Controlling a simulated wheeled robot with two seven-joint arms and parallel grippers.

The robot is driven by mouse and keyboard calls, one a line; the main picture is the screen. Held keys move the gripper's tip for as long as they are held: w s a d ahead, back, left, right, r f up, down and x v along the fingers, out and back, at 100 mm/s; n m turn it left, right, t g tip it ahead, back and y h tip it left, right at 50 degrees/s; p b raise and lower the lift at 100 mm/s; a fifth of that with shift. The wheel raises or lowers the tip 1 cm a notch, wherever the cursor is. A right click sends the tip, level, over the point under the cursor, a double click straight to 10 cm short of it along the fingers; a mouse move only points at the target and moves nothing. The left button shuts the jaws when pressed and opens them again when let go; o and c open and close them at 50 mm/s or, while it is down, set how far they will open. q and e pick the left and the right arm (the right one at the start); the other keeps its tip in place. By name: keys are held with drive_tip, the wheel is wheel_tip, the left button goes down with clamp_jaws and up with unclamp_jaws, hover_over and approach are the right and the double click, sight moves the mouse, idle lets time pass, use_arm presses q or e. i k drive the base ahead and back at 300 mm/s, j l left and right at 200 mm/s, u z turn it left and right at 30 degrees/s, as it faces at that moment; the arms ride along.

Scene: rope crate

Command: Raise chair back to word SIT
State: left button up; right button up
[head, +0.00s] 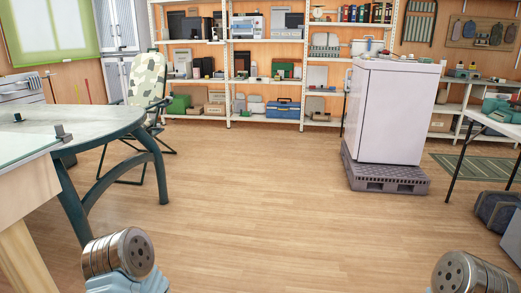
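A folding chair (146,74) with a pale, green-patterned fabric back and dark legs stands at the back left, beyond a round table. Its back is raised and leans slightly. Its seat is partly hidden by the armrest and the table edge. No word SIT is readable on it. Only rounded metal parts of my two arms show at the bottom left and bottom right. Neither gripper shows, and both arm parts are far from the chair.
A round green-legged table (92,121) and a pale counter (25,190) stand at left. A white cabinet (390,115) on a grey pallet (385,178) stands right of centre. Loaded shelves (227,75) line the back wall. The middle wooden floor (260,190) is clear.

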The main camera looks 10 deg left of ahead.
sight(148, 74)
drive_tip(key=i+z, duration=0.1)
drive_tip(key=i, duration=2.5)
drive_tip(key=i+u, duration=0.15)
drive_tip(key=i, duration=0.4)
drive_tip(key=i+j+u, duration=0.15)
drive_tip(key=i, duration=0.4)
drive_tip(key=i+l+u, duration=0.1)
drive_tip(key=i, duration=0.45)
drive_tip(key=i+l+u, duration=0.15)
drive_tip(key=i, duration=0.4)
drive_tip(key=i+l+u, duration=0.15)
drive_tip(key=i, duration=0.4)
drive_tip(key=i+u, duration=0.2)
drive_tip(key=i, duration=0.6)
drive_tip(key=i+l+u, duration=0.2)
drive_tip(key=i, duration=0.6)
drive_tip(key=i+l+u, duration=0.1)
drive_tip(key=i+u, duration=0.3)
drive_tip(key=i+l+u, duration=0.25)
drive_tip(key=u, duration=0.15)
drive_tip(key=i+l+u, duration=0.55)
drive_tip(key=l+u, duration=0.2)
drive_tip(key=i+l+u, duration=0.35)
drive_tip(key=i+l, duration=0.3)
drive_tip(key=i, duration=0.3)
